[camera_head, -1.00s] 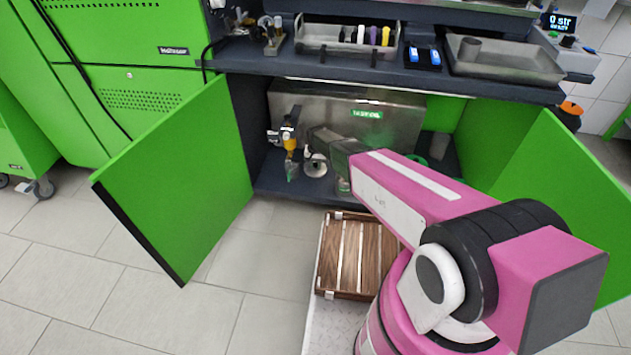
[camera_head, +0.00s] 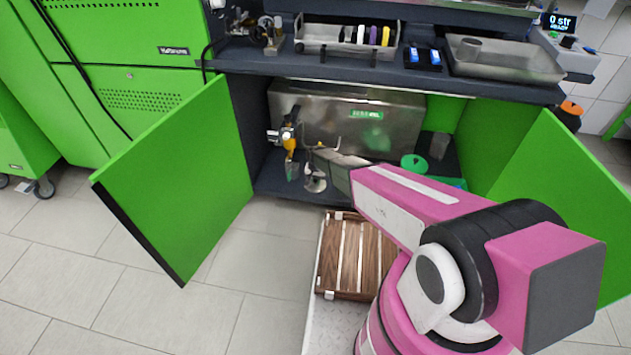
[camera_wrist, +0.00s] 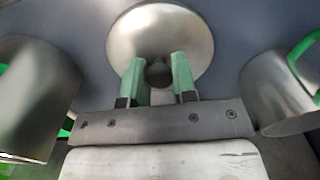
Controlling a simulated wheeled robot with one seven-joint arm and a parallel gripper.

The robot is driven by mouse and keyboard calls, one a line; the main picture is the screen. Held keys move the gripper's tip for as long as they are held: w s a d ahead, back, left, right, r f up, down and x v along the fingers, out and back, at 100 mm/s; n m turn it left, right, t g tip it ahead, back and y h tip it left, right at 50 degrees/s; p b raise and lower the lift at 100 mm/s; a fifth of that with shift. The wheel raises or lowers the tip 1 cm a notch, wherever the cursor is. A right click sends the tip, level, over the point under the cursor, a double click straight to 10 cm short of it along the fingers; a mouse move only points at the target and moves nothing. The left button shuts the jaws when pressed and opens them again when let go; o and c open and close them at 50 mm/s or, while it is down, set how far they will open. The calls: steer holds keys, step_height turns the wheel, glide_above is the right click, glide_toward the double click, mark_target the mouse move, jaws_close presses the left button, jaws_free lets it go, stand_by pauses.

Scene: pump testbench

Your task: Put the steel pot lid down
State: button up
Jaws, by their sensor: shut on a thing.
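The steel pot lid (camera_wrist: 180,25) is a round, shiny disc with a dark knob (camera_wrist: 158,73) in the wrist view. My gripper (camera_wrist: 158,80) has its two green fingers on either side of the knob and is shut on it. The dark grey cabinet floor (camera_wrist: 235,15) lies behind the lid. I cannot tell whether the lid touches it. In the head view, my gripper (camera_head: 328,156) reaches into the open cabinet under the bench. A small round steel shape (camera_head: 316,184) below it may be the lid.
In the wrist view, a steel vessel (camera_wrist: 38,95) stands close on the left and a steel vessel with a green handle (camera_wrist: 280,95) on the right. Green cabinet doors (camera_head: 180,180) (camera_head: 570,190) stand open. A steel box (camera_head: 300,105) fills the cabinet back. A wooden crate (camera_head: 335,255) is in front.

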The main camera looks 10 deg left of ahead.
mark_target(315, 180)
steer(key=o, duration=0.9)
steer(key=shift+f, duration=0.1)
steer(key=shift+o, duration=0.2)
step_height(315, 180, up, 12)
steer(key=s+d+r, duration=0.6)
steer(key=d+r, duration=0.3)
steer(key=d, duration=0.2)
steer(key=s+d+r, duration=0.7)
steer(key=d+r, duration=0.2)
steer(key=d, duration=0.2)
steer(key=s+d+r, duration=0.7)
steer(key=d+r, duration=0.1)
steer(key=d, duration=0.3)
steer(key=shift+s+d+r, duration=0.2)
steer(key=shift+d+r, duration=0.2)
